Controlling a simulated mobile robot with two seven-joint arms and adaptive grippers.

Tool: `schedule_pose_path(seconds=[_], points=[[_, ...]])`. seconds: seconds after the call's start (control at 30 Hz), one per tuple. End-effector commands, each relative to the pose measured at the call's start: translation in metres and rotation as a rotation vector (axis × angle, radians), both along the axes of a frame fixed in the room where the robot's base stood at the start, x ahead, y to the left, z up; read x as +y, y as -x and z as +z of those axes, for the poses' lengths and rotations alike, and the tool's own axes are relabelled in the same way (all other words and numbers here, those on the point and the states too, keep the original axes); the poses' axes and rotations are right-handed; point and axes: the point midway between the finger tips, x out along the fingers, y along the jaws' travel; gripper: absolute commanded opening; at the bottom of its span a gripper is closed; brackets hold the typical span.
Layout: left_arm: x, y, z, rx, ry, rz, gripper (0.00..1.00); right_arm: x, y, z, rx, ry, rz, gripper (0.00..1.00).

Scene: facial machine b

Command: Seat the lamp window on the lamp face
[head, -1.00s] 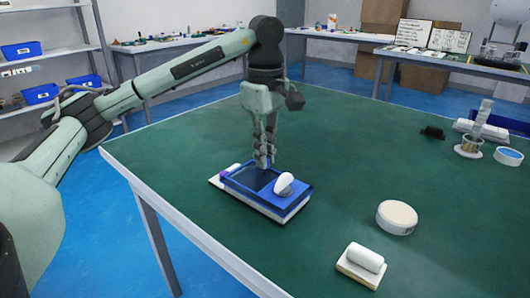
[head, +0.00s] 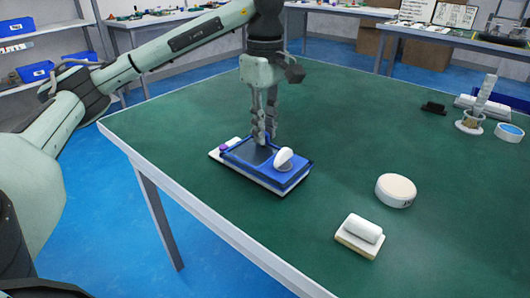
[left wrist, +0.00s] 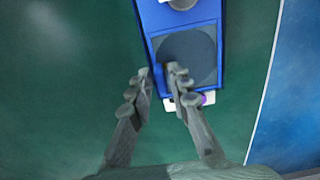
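A blue box-like unit (head: 292,181) lies on a white base on the green table, with a dark square panel at its left. In the left wrist view, a dark round disc (left wrist: 192,60) sits inside the blue square frame (left wrist: 222,82). It may be the lamp window on the lamp face; I cannot tell them apart surely. My left gripper (head: 264,139) points down at the far edge of the frame. In the left wrist view, its open fingers (left wrist: 159,73) straddle the left rim; the right finger overlaps the disc. I see nothing held. My right gripper is out of view.
A white oval piece (head: 283,158) stands on the unit's right part. A white round container (head: 396,190) and a white roller-like piece on a base (head: 360,236) lie to the right. A cup with a column (head: 470,122) stands farther back.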

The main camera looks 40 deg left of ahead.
Motion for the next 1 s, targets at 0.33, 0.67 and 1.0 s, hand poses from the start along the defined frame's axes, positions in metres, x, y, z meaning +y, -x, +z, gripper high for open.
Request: schedule_pose_path(seconds=[0.33,0.67,1.0], points=[[0.0,0.0,0.023,0.0,0.0,0.0,0.18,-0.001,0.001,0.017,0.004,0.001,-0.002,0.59],[0.0,0.0,0.043,-0.001,0.001,0.0,0.18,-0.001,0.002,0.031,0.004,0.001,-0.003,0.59],[0.0,0.0,0.048,-0.001,0.0,0.0,0.18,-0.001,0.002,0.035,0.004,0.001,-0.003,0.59]])
